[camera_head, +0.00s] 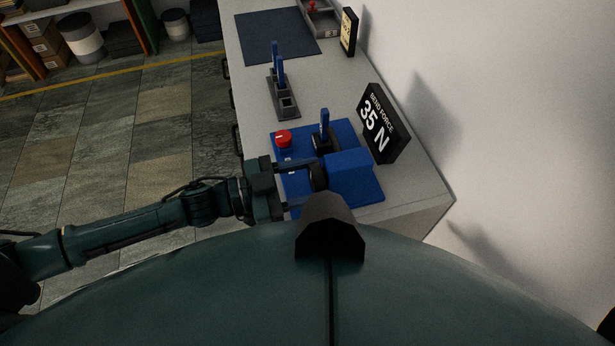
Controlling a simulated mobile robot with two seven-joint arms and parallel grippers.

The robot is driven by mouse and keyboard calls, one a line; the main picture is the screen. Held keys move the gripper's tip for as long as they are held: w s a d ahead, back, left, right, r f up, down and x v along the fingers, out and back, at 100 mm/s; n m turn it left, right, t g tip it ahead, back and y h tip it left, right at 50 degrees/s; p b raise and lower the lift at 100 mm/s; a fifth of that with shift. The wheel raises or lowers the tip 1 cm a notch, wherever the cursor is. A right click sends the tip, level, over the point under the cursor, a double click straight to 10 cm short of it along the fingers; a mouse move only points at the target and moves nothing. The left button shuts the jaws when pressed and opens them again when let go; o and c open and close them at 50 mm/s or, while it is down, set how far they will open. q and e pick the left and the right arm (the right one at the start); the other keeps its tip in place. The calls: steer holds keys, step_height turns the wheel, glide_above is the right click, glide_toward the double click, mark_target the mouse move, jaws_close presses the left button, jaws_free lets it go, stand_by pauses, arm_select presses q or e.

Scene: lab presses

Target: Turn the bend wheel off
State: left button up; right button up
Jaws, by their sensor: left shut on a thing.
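The blue bend press (348,168) stands on the near end of the bench. The bend wheel (319,178) is a dark round knob on the left side of its blue housing, partly hidden by my fingers. My left gripper (308,176) reaches in from the left and is shut on the wheel. The display (381,124) behind the press reads "BEND FORCE 35 N". A blue strip (325,122) stands upright in a dark holder on the press. My right gripper is out of view.
A red button (283,138) sits on the press base near my left gripper. Farther along the bench (310,80) are a grey rack (283,104) with upright blue pieces, a dark blue mat (277,36) and a small sign (349,32). A white wall bounds the right side.

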arm_select(q)
steer(key=o, duration=1)
steer(key=b+v, duration=0.3)
steer(key=v, duration=1)
